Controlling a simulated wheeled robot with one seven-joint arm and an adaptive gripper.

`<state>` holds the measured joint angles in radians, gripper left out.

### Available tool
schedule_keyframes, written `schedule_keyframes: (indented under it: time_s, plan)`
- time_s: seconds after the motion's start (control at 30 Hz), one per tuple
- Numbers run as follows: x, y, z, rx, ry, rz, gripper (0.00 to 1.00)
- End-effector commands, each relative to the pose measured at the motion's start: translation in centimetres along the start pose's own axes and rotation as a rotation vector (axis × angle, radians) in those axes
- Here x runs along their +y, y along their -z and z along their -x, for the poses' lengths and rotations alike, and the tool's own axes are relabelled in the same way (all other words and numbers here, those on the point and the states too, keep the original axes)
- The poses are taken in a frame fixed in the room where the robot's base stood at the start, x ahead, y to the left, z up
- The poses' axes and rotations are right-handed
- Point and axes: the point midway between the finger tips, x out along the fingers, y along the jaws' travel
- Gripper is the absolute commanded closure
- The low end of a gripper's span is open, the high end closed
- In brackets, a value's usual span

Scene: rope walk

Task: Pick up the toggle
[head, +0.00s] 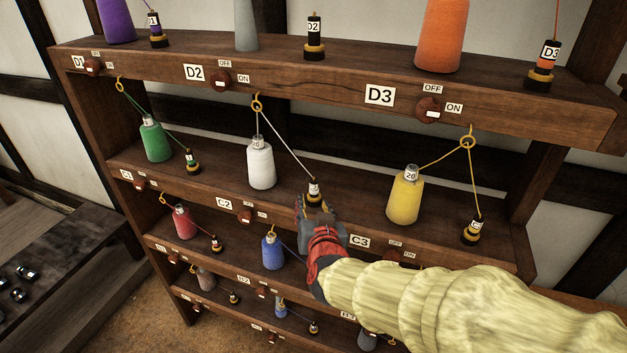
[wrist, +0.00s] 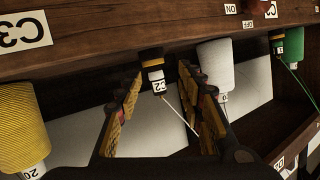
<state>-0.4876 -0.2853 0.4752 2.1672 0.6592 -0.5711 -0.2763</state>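The black toggle labelled C2 (head: 314,188), with a yellow band and a white label, stands on the shelf with its thread running up to a yellow ring (head: 257,106). In the wrist view the toggle (wrist: 152,72) shows between the two finger ends of my gripper (wrist: 160,78), with a gap on each side. My gripper (head: 315,206) is open and empty, just in front of the toggle in the head view. It hides the toggle's lower part there.
A white spool (head: 261,164) stands left of the toggle and a yellow spool (head: 404,196) right of it. Another banded toggle (head: 471,231) is farther right. The upper shelf (head: 340,75) overhangs, and several threads slant between rings and toggles.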

Motion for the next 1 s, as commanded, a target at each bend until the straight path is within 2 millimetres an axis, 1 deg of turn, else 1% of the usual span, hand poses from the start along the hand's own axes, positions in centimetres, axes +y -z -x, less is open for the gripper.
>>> schedule_keyframes:
  time_s: [0.03,0.13,0.3,0.43,0.5,0.57,0.7,0.87,1.0]
  plan:
    - [-0.9,0.3,-0.6,0.038,-0.030,0.014,0.62]
    - [-1.3,0.6,-1.1,0.134,-0.110,0.042,0.62]
    - [-1.2,0.6,-0.6,0.256,-0.225,0.101,0.62]
    - [-1.1,0.6,0.1,0.308,-0.275,0.132,0.62]
    - [-0.9,0.6,0.0,0.320,-0.289,0.140,0.62]
    - [-0.7,0.7,-0.3,0.325,-0.294,0.142,0.62]
    - [-0.3,1.2,-1.7,0.326,-0.295,0.142,0.62]
    - [-0.2,1.4,-2.8,0.326,-0.294,0.142,0.62]
    - [0.0,1.6,-4.5,0.325,-0.294,0.142,0.62]
